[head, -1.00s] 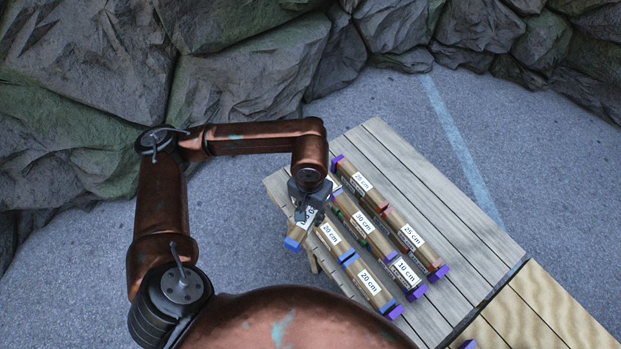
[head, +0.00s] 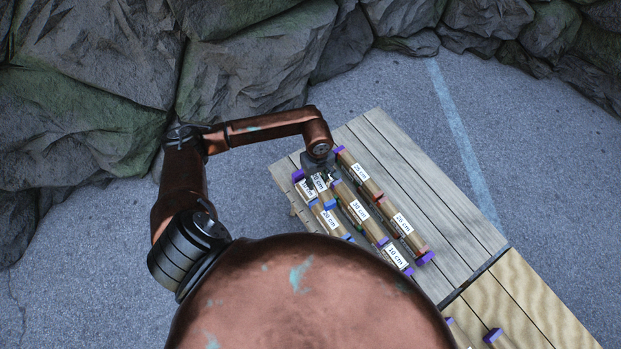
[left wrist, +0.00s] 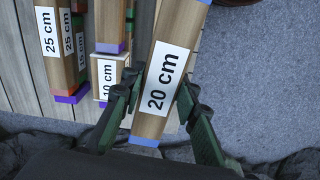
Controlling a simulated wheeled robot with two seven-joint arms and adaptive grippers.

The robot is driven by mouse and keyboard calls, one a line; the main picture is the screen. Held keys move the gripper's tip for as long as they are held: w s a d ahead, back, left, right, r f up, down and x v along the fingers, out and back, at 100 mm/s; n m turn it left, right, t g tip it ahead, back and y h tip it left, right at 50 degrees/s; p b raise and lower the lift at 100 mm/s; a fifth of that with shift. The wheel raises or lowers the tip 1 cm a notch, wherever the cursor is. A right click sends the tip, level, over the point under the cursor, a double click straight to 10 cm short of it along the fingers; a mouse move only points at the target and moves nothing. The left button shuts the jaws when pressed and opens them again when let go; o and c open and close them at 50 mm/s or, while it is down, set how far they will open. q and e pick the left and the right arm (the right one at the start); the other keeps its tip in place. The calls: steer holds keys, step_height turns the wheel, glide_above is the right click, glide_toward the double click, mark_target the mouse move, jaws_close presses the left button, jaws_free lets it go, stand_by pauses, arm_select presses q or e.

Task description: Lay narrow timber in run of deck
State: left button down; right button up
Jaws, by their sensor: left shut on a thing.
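My left gripper (head: 318,172) is shut on a 20 cm timber near the far-left end of the deck. In the left wrist view the dark fingers (left wrist: 160,98) lie on both sides of this held 20 cm timber (left wrist: 170,60), which has blue ends and lies slanted. In the head view the arm and gripper partly hide it. Another 20 cm timber (head: 329,218) lies close by on the deck boards. I cannot tell whether the held timber touches the boards. A 10 cm timber (left wrist: 108,78) lies left of the held timber in the left wrist view. My right gripper is out of view.
Two 25 cm timbers (head: 360,172) (head: 403,223) form the rightmost row, beside a row with a 30 cm timber (head: 359,209) and a 10 cm timber (head: 395,256). The grey deck boards (head: 440,205) to the right are bare. Rocks (head: 255,60) stand behind.

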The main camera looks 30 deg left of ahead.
arm_select(q)
steer(key=shift+s+a+f+n+p, duration=0.25)
steer(key=shift+a+f+n+p, duration=0.1)
steer(key=shift+a+f+n, duration=0.3)
steer(key=shift+f, duration=0.1)
steer(key=shift+f+b, duration=0.55)
steer(key=shift+f, duration=0.55)
steer(key=b, duration=0.3)
glide_above(313, 197)
step_height(313, 197, down, 5)
steer(key=shift+w+a+r, duration=0.1)
steer(key=shift+f+b, duration=0.6)
steer(key=shift+b, duration=0.05)
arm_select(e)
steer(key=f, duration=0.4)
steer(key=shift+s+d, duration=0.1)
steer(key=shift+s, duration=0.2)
arm_select(q)
steer(key=shift+f+b, duration=0.25)
steer(key=shift+b, duration=0.1)
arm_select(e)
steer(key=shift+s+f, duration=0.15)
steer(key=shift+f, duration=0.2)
arm_select(q)
steer(key=c, duration=1.4)
jaws_free()
